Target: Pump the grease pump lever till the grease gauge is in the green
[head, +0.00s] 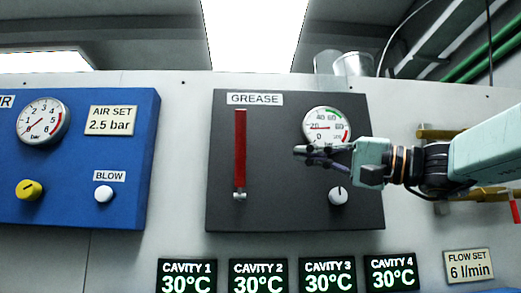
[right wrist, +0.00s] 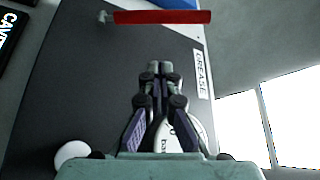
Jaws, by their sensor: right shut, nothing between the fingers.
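The grease pump lever (head: 240,145) is a red bar standing upright on the dark GREASE panel (head: 290,215), with its pivot at the bottom. It also shows in the right wrist view (right wrist: 165,17), across the top. The grease gauge (head: 325,122) is round and white with a green arc at the upper right. Its red needle points left near the 20 mark, outside the green. My right gripper (head: 298,156) is shut and empty, right of the lever and apart from it. It overlaps the gauge's lower edge. In the right wrist view the fingertips (right wrist: 160,68) point toward the lever.
A white knob (head: 338,196) sits below the gauge. The blue AIR panel (head: 120,205) with a dial (head: 43,120) and a yellow knob (head: 28,190) is at left. Several CAVITY displays (head: 258,276) run below. Brass valves (head: 440,133) are at right. Space between gripper and lever looks clear.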

